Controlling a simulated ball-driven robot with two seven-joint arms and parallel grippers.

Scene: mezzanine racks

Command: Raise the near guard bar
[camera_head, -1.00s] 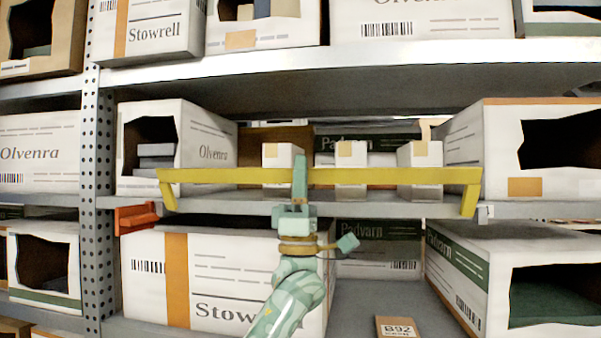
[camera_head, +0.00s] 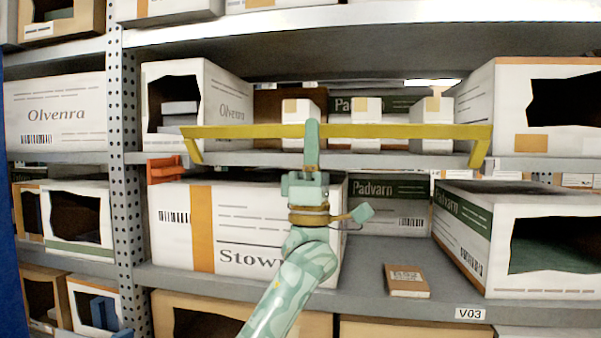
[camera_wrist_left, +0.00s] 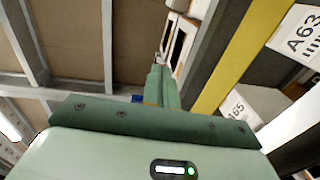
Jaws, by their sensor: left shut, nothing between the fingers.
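The yellow guard bar (camera_head: 390,131) runs level across the front of the middle shelf in the head view, with a short arm bent down at each end. Small white boxes (camera_head: 366,108) stand behind it. My left gripper (camera_head: 312,128) points up in front of the bar, its shut fingers overlapping the bar left of its middle. I cannot tell whether they touch it. In the left wrist view the fingers (camera_wrist_left: 158,80) are together and empty, and the yellow bar (camera_wrist_left: 235,58) slants past on their right with a visible gap. My right gripper is not in view.
An orange bracket (camera_head: 165,169) sits at the shelf's left end by the perforated upright (camera_head: 125,180). Large cartons flank the bar, including an Olvenra carton (camera_head: 225,105). A small brown box (camera_head: 406,281) lies on the lower shelf (camera_head: 375,300), which is partly clear.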

